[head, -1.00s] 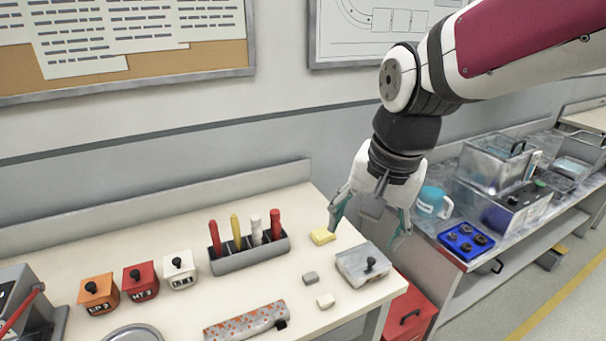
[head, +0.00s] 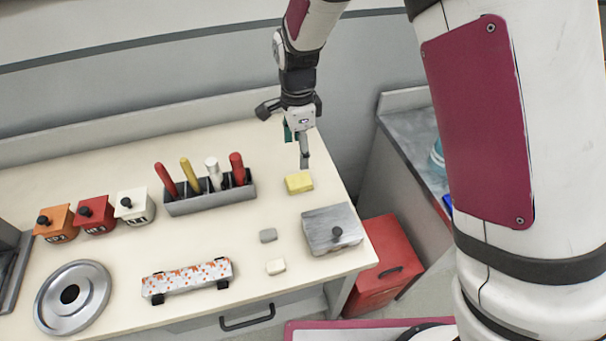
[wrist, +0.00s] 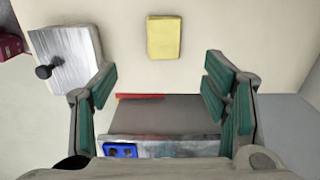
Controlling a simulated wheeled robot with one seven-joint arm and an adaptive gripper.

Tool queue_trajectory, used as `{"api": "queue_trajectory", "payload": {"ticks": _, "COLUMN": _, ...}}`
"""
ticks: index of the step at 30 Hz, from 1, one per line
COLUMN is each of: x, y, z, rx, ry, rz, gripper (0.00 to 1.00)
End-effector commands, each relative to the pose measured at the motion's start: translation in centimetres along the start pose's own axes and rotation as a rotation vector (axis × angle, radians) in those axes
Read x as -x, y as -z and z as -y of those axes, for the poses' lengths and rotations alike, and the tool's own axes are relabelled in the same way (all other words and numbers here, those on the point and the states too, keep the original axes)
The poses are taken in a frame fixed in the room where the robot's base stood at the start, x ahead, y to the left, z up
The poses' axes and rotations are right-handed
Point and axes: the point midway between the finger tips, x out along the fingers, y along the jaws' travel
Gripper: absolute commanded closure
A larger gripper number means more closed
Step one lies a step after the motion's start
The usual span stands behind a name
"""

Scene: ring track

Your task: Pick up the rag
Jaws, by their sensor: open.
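The rag, seen as a small yellow folded block (head: 299,183), lies on the cream bench top toward its right back part. In the wrist view the rag (wrist: 164,38) shows near the top centre, roughly in line with the gap between my fingers and apart from them. My gripper (head: 297,150) is above and just behind the rag in the head view, pointing down. Its green-padded fingers (wrist: 158,82) are spread apart with nothing between them.
A rack (head: 210,195) of coloured-handled tools stands left of the rag. A metal-lidded box (head: 330,231) with a black knob is in front to the right. A red bin (head: 374,262) stands beside the bench.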

Motion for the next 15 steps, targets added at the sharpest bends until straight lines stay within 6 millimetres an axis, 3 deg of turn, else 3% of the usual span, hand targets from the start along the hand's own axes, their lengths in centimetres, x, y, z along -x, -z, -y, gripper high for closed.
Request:
{"api": "queue_trajectory", "payload": {"ticks": 9, "x": -5.8, "y": 0.1, "z": -0.1, "rx": 0.0, "ry": -0.004, "rz": 0.0, "gripper": 0.32}}
{"api": "queue_trajectory", "payload": {"ticks": 15, "x": -7.2, "y": 0.0, "z": 0.0, "rx": 0.001, "ry": -0.001, "rz": 0.001, "gripper": 0.32}}
